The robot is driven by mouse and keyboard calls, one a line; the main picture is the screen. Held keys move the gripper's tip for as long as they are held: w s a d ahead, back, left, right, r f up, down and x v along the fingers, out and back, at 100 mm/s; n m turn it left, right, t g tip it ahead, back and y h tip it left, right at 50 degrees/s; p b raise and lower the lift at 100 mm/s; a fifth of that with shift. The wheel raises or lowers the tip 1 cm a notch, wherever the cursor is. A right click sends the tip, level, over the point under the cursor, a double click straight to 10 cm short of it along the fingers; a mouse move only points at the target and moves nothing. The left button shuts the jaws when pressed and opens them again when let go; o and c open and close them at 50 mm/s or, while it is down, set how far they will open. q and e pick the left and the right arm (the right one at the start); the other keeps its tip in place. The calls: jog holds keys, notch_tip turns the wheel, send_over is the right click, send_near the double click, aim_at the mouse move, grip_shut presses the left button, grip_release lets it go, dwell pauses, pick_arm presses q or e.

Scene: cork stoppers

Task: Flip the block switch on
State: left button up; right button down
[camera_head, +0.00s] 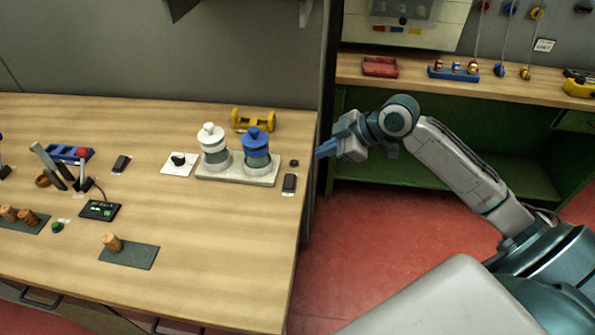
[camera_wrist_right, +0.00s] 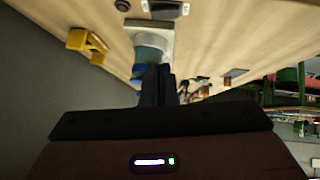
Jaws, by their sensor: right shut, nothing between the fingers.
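Two small black blocks that look like switches lie on the wooden table. One black block (camera_head: 289,183) is near the table's right edge; it also shows at the top of the wrist view (camera_wrist_right: 166,9). The other black block (camera_head: 121,163) is on the left half. I cannot tell which is the task's switch, or the position of either. My right gripper (camera_head: 320,151) is shut and empty, just off the table's right edge, up and to the right of the nearer block. It shows dark in the wrist view (camera_wrist_right: 157,72). My left gripper is not in view.
A pale board (camera_head: 238,178) bears a white-topped jar (camera_head: 212,142) and a blue-topped jar (camera_head: 256,150). A yellow stand (camera_head: 252,118) is behind. A small dark disc (camera_head: 294,162) lies near the right block. The table's front middle is clear.

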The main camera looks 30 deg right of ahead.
jog(key=p, duration=0.3)
send_over(288, 176)
jog(key=s+d, duration=0.1)
jog(key=s, duration=0.2)
jog(key=f, duration=0.6)
jog(key=shift+w+f, duration=0.2)
jog(key=shift+f, duration=0.15)
jog(key=f, duration=0.2)
jog(key=shift+w+d+f+p, duration=0.15)
jog(key=shift+d+f+p, duration=0.1)
jog(key=shift+f+p, duration=0.05)
jog(key=shift+w+d+f, duration=0.1)
jog(key=shift+d+f, duration=0.05)
jog(key=shift+f, duration=0.6)
